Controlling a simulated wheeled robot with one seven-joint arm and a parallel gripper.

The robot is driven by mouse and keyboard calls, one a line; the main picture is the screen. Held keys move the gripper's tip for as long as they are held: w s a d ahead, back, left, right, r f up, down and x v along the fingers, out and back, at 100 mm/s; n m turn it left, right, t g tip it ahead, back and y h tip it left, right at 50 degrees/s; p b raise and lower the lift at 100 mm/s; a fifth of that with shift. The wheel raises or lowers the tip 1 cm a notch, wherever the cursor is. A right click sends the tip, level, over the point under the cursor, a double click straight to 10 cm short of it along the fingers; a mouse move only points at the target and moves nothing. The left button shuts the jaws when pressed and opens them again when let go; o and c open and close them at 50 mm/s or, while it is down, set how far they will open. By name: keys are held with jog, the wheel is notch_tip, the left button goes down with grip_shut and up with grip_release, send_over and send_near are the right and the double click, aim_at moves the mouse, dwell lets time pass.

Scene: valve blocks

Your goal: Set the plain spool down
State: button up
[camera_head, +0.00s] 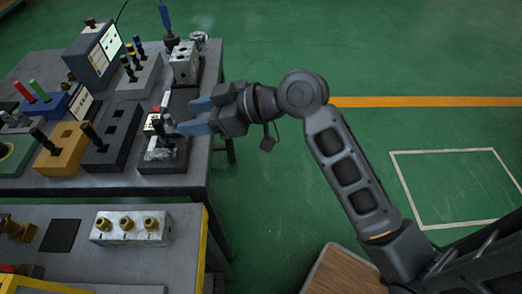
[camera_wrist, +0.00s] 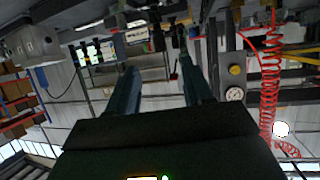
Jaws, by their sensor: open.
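My gripper (camera_head: 184,117) reaches left over the right edge of the upper bench, its two blue fingers apart with nothing seen between them. A small upright dark and silver piece (camera_head: 168,124), possibly the plain spool, stands just left of the fingertips at the dark tray (camera_head: 176,103). I cannot tell whether it touches a finger or how it is seated. Below it is a shiny silver block (camera_head: 160,148). In the wrist view my gripper (camera_wrist: 158,58) also shows its fingers apart; the spool cannot be made out clearly there.
A dark holder (camera_head: 112,135) and a yellow block (camera_head: 62,150) stand left of the tray. A pale valve block (camera_head: 184,62) stands behind it. A silver block with brass fittings (camera_head: 130,228) is on the nearer bench (camera_head: 190,262).

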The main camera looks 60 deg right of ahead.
jog(key=s+f+m+h, duration=0.2)
jog(key=s+f+h, duration=0.15)
jog(key=s, duration=0.45)
jog(key=s+f+m+h, duration=0.25)
jog(key=s+f, duration=0.25)
jog(key=s, duration=0.4)
jog(key=s+a+r+t, duration=0.1)
jog(key=s+a+r, duration=0.1)
jog(key=s, duration=0.5)
jog(key=s+a+r+t, duration=0.1)
jog(key=s+a+r, duration=0.1)
jog(key=s+r, duration=0.3)
jog(key=shift+s+t, duration=0.3)
jog(key=shift+s, duration=0.95)
